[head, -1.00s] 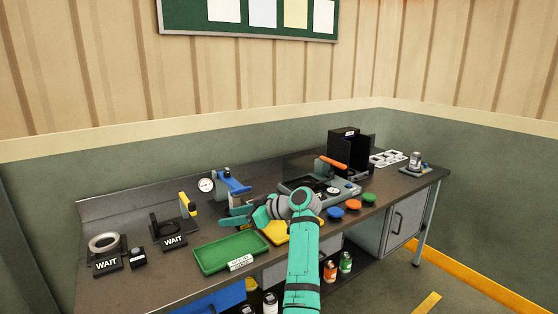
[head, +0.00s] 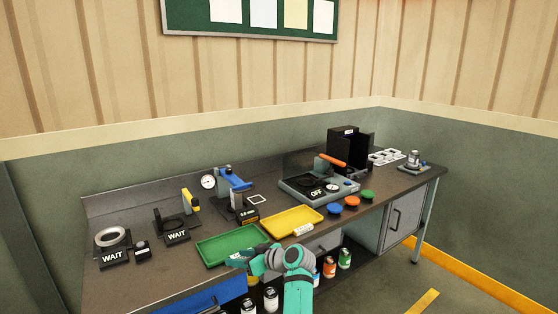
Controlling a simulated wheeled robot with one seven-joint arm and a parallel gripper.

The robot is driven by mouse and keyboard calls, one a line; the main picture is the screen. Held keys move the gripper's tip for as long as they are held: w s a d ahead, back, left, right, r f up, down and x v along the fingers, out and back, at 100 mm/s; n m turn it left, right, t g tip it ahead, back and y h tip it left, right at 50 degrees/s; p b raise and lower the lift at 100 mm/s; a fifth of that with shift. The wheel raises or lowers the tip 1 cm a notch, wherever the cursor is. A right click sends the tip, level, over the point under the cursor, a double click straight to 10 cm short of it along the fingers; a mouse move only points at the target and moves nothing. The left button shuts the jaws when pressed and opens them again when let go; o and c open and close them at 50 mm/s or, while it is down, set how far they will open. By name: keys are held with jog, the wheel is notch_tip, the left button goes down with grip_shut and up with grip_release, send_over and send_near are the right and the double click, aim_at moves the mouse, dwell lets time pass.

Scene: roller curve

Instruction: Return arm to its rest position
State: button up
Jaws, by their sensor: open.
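My arm is teal with grey joints and rises from the bottom of the head view. My gripper (head: 238,260) points left, in front of the bench's front edge and just below the green tray (head: 222,237). Its jaws are open, and I see nothing held between them. The forearm and wrist stand clear of the yellow tray (head: 296,215), which lies behind and above them in the picture.
The long grey workbench (head: 140,282) carries two WAIT stands, a blue-handled gauge fixture (head: 235,190), an OFF machine with an orange lever (head: 331,160), and blue, orange and green buttons. Cans (head: 344,258) stand on the shelf below. Floor at right is free.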

jog(key=s+d+f+m+t+h, duration=0.15)
jog(key=s+f, duration=0.35)
jog(key=f, duration=0.6)
jog(key=s+d+f+m+t+h, duration=0.1)
jog(key=s+d+f+m+h, duration=0.15)
jog(key=s+f, duration=0.55)
jog(key=s+d+f+m+t+h, duration=0.1)
jog(key=s+d+f+m+h, duration=0.15)
jog(key=s+f, duration=0.55)
jog(key=s+d+f+m+t+h, duration=0.1)
jog(key=s+d+f+m, duration=0.15)
jog(key=s+f, duration=0.45)
jog(key=s+d+r+m+t+h, duration=0.1)
jog(key=s+d+r+h, duration=0.15)
jog(key=s, duration=0.85)
jog(key=s+d+r+t+h, duration=0.1)
jog(key=s+r, duration=0.3)
jog(key=s, duration=0.8)
jog(key=s+d+r+t, duration=0.1)
jog(key=s+r, duration=1.3)
jog(key=r, duration=0.2)
jog(key=shift+s+t, duration=0.15)
jog(key=shift+t, duration=0.2)
